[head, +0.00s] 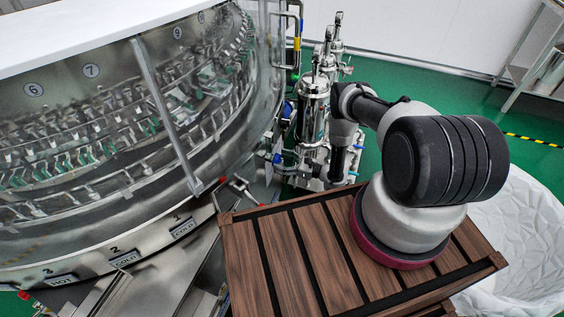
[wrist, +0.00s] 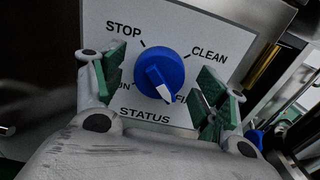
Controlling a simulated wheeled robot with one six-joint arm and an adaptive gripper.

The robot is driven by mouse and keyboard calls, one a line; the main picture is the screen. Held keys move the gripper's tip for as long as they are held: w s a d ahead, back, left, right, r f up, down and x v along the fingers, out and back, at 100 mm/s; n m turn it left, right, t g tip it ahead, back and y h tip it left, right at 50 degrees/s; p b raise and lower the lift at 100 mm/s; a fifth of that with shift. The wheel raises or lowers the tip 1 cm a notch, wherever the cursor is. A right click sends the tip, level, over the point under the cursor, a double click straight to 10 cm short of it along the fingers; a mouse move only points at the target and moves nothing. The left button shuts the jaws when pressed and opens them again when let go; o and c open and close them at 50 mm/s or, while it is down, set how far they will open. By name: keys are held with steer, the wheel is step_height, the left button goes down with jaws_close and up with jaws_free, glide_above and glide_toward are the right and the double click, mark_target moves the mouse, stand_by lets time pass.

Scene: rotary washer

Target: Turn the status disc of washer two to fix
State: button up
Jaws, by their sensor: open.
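The status disc (wrist: 168,68) shows in the wrist view as a round blue knob with a white pointer on a pale plate (wrist: 195,28). Its plate reads STOP upper left, CLEAN upper right, STATUS below; partly covered lower labels show "UN" at left and "FI" at right. The white pointer aims down and slightly right, nearer the "FI" label. My gripper (wrist: 157,80) is open, with one green-padded finger on each side of the disc, apparently not touching it. No number identifying this disc shows. In the head view neither disc nor gripper can be made out.
The large round steel washer (head: 75,245) fills the left of the head view, with numbered stations and COLD and HOT labels on its lower rim. Steel cylinders (head: 313,100) and pipes stand behind my arm. A metal rack (head: 525,75) stands at the far right on green floor.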

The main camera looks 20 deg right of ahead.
steer(key=v, duration=1.1)
steer(key=shift+s+d, duration=0.25)
steer(key=shift+d, duration=0.05)
